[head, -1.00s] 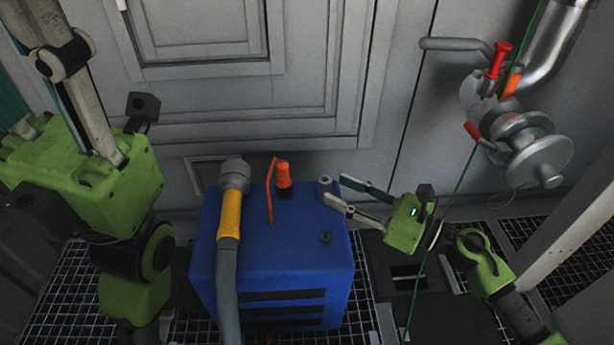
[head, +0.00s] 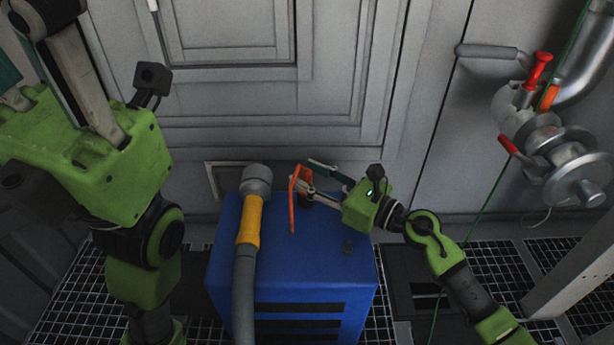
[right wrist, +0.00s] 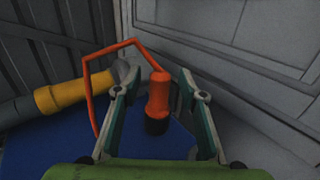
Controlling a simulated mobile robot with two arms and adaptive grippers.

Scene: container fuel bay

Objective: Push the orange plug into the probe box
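The probe box is a blue box (head: 290,262) on the floor grating. The orange plug (right wrist: 158,95) stands upright on a black base on its top, as the right wrist view shows. An orange cord (head: 293,205) loops from the plug. My right gripper (head: 309,178) reaches over the box top from the right.
A grey hose with a yellow sleeve (head: 249,220) lies over the box's left side. Metal pipework with red handles (head: 537,70) is at the right. A panelled wall (head: 260,110) stands close behind the box.

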